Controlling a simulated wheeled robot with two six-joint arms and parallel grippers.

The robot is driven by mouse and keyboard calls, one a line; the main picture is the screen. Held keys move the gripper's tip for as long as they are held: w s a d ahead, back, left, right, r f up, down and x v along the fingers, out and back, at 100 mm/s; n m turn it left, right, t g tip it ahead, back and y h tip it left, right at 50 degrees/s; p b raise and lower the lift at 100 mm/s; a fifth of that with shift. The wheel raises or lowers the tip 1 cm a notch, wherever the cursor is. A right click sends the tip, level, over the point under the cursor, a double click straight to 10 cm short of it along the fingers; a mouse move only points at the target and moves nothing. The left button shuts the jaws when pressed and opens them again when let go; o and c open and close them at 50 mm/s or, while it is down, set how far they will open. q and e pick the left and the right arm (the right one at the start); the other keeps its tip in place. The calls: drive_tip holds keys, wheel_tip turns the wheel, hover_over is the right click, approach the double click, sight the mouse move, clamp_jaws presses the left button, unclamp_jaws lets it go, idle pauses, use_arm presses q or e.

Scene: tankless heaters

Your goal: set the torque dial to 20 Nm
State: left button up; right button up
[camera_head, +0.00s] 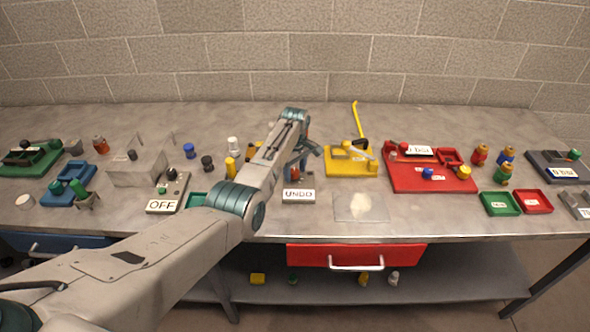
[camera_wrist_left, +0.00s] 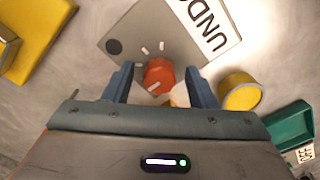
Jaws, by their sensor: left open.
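A round orange-red dial (camera_wrist_left: 159,74) with a white line on it sits on a grey plate (camera_wrist_left: 160,28) in the left wrist view. A few white tick marks and a dark round spot show on the plate beside the dial. A white label reading "UNDO" is at the plate's edge; the label (camera_head: 298,195) also shows in the head view. My left gripper (camera_wrist_left: 160,78) is open, with one blue finger on each side of the dial and a visible gap to it. In the head view my left gripper (camera_head: 303,163) hides most of the plate. No 20 mark is readable.
A yellow cylinder (camera_wrist_left: 240,92) and a green tray (camera_wrist_left: 290,128) are close by on the right in the wrist view. In the head view, a yellow base (camera_head: 350,168) with a lever and a red board (camera_head: 430,183) stand to the right. A clear pad (camera_head: 362,207) lies in front.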

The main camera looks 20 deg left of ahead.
use_arm(q)
drive_tip(key=c, duration=1)
use_arm(e)
drive_tip(key=shift+w+a, duration=0.3)
drive_tip(key=shift+w, duration=0.05)
